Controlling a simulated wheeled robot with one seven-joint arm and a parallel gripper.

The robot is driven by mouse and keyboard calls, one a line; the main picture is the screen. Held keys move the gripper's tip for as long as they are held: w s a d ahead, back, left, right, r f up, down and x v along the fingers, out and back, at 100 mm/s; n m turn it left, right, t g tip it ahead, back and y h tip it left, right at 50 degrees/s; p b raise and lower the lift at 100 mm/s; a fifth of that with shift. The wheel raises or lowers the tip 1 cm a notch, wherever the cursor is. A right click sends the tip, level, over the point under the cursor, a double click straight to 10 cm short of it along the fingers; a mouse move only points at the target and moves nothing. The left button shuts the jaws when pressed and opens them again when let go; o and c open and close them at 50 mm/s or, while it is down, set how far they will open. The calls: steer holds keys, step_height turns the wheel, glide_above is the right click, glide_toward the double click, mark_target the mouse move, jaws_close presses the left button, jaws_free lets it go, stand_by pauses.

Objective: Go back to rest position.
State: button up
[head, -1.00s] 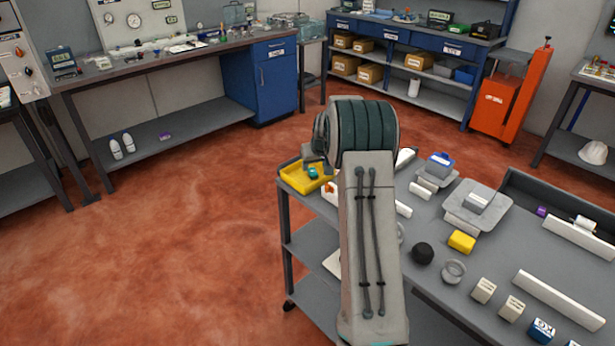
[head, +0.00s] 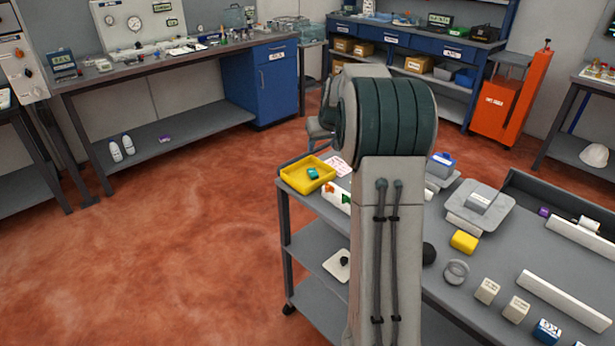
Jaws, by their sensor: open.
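My own arm rises through the middle of the head view, its large ribbed dark-green joint above the near end of the grey workbench (head: 330,240). Only a small grey part of the far arm shows left of this joint; the gripper fingers are hidden behind the arm. A yellow tray (head: 296,181) with a small teal piece (head: 313,174) in it sits at the bench's left corner, clear of the arm in the picture.
On the bench right of my arm are a yellow block (head: 464,241), a grey ring (head: 456,271), a grey plate (head: 497,212) bearing a box, and white bars (head: 564,299). A blue cabinet (head: 272,80) and shelves stand behind. The red floor at left is clear.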

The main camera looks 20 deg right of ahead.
steer(key=s+a+r+g, duration=0.1)
steer(key=s+a+r, duration=0.3)
steer(key=s+a, duration=1)
steer(key=s+a+f+g, duration=0.1)
steer(key=s+a+f, duration=0.1)
steer(key=s, duration=0.9)
steer(key=s+a+f+n, duration=0.1)
steer(key=s+a, duration=0.3)
steer(key=s, duration=0.7)
steer(key=shift+s+a+f+g+y, duration=0.3)
steer(key=shift+s+f+g, duration=0.1)
steer(key=shift+f, duration=0.2)
